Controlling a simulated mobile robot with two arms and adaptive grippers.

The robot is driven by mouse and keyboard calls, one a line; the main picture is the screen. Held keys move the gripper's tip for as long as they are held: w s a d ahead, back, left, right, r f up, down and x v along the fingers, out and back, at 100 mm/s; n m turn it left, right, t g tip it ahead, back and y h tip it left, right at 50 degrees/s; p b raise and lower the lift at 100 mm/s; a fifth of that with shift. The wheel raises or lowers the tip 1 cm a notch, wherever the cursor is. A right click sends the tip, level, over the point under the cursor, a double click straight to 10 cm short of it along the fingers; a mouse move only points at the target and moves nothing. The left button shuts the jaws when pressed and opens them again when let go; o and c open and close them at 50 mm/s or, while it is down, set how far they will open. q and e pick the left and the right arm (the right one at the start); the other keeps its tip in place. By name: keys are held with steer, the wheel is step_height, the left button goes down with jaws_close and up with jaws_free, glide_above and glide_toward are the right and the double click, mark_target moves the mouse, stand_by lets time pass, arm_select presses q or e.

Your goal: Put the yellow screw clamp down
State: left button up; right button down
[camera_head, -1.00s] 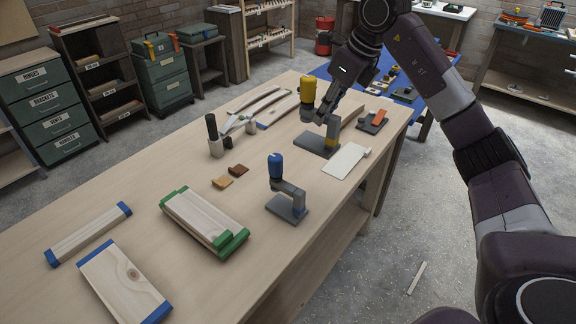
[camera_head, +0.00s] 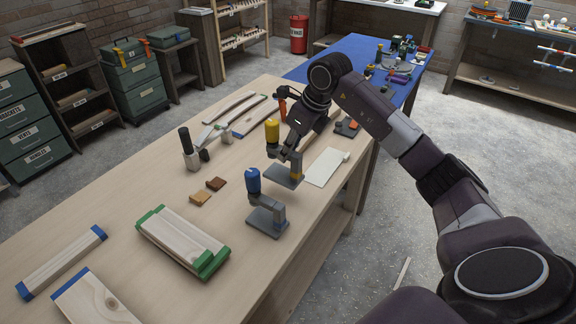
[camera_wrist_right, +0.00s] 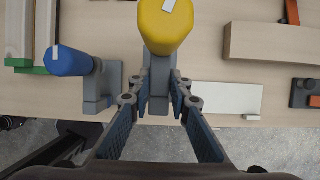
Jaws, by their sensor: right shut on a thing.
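The yellow screw clamp (camera_head: 272,131) has a yellow knob and a grey body and base (camera_head: 283,176). It is upright over the front part of the wooden workbench (camera_head: 100,205). My right gripper (camera_head: 292,158) is shut on its body. I cannot tell whether its base touches the bench top. In the right wrist view, the yellow knob (camera_wrist_right: 166,24) is at top centre, and my right fingertips (camera_wrist_right: 158,98) are on either side of the grey body. My left gripper is not in view.
A blue-knobbed clamp (camera_head: 253,181) stands close by, nearer the viewer. A pale flat board (camera_head: 327,167) lies to the right.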

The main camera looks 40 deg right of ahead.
mark_target(285, 175)
steer(key=shift+f, duration=1.3)
step_height(285, 175, down, 3)
steer(key=shift+p, duration=0.65)
steer(key=shift+f, duration=0.25)
steer(key=shift+f, duration=0.2)
steer(key=c, duration=1.8)
jaws_free()
steer(key=shift+s, duration=0.1)
steer(key=shift+a, duration=0.1)
